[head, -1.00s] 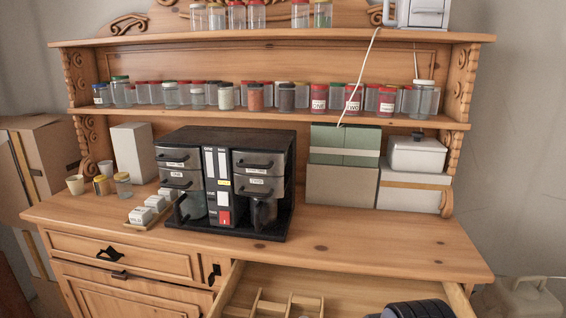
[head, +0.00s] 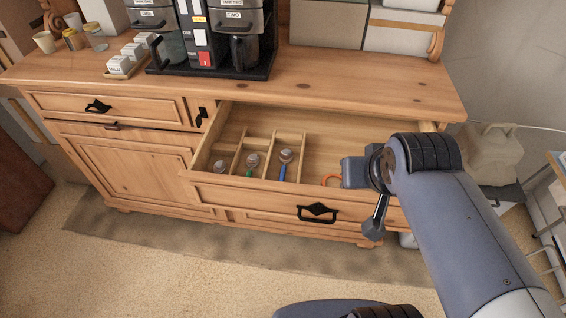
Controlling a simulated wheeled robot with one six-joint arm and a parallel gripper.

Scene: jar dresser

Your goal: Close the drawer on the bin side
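The dresser's right-hand drawer (head: 345,190) is pulled well out in the head view. Its front has a black handle (head: 317,212). Inside are wooden dividers with several brush-like or scoop-like items, one with a blue handle (head: 283,170). The left-hand drawer (head: 75,105) is shut flush. My gripper (head: 373,230) is over the right part of the open drawer's front, to the right of the handle. Only one dark finger shows clearly, pointing down, so its opening is hidden. I cannot tell whether it touches the drawer. My arm hides the drawer's right end.
A beige jug (head: 494,150) stands right of the dresser. The coffee machine (head: 210,65) is on the top. The floor (head: 150,270) in front is clear.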

